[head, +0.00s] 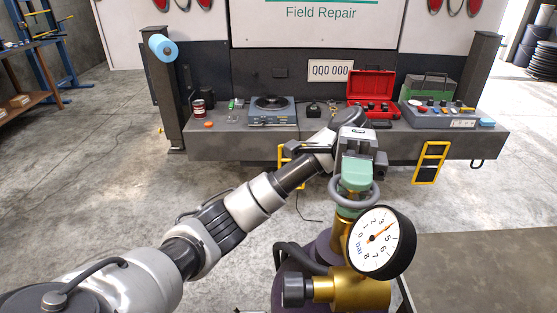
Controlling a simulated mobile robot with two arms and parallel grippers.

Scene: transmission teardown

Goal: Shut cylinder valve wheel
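The cylinder valve wheel (370,199) is a grey ring above the brass valve of a dark purple cylinder (290,291). My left gripper (355,180) comes down from above with its green fingers at the middle of the wheel. The fingers overlap the wheel's centre in this view, and I cannot tell whether they grip it or only touch it. A round pressure gauge (374,243) with a white face and black rim sits on the brass body (358,290); its needle points to the upper right. My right gripper is not in view.
A dark flat surface (490,270) lies at lower right. The concrete floor at left is clear.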

